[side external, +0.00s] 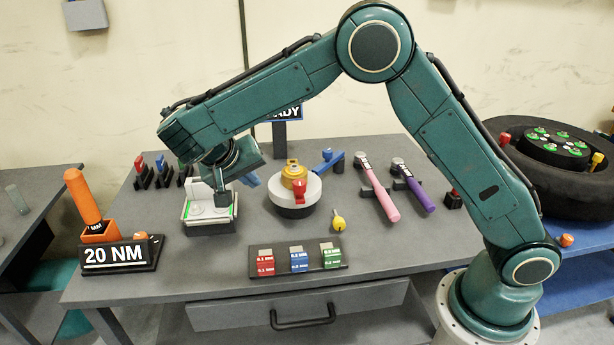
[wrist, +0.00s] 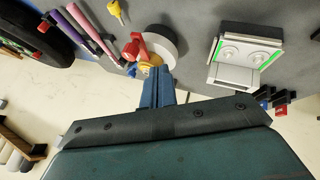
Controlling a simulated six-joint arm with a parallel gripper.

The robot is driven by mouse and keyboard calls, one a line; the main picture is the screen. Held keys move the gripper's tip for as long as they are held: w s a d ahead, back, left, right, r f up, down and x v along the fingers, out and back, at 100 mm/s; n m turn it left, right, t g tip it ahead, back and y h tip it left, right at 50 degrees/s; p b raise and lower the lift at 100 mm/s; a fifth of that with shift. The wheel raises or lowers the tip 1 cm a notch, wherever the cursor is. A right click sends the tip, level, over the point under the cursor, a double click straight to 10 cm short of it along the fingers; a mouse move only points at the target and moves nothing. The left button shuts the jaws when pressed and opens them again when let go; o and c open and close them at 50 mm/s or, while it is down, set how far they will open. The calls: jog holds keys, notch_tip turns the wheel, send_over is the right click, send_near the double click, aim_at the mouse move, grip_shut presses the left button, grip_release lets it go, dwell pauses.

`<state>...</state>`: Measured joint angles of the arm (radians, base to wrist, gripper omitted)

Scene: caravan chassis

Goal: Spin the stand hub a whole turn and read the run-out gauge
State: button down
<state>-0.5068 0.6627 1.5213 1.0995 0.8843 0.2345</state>
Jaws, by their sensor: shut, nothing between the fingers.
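The stand hub is a white disc (side external: 312,190) on a dark base, with a brass-yellow centre (side external: 292,170) and a red knob (side external: 299,187). It also shows in the wrist view, where the white disc (wrist: 163,42) is at upper middle. My gripper (side external: 251,180) has shut blue fingers and is empty, left of the hub and above the bench. In the wrist view my gripper (wrist: 157,78) points towards the hub and overlaps its yellow part; contact cannot be told. A blue arm (side external: 326,160) stands behind the hub. I cannot make out a gauge reading.
A white unit with green-lit edges (side external: 191,211) stands left of the hub. A partly hidden sign (side external: 290,113) ends in "DY". Pink (side external: 380,193) and purple (side external: 415,188) handled tools lie right. A yellow key-like piece (side external: 338,221) and block tray (side external: 337,265) sit in front.

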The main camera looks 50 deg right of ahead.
aim_at(296, 181)
jog(key=s+d+f, duration=0.1)
jog(key=d+f, duration=0.6)
jog(key=d, duration=0.2)
jog(key=shift+s+f, duration=0.15)
jog(key=shift+s+d+n, duration=0.2)
jog(key=shift+s+n, duration=0.1)
jog(key=shift+s, duration=0.1)
dwell(0.7)
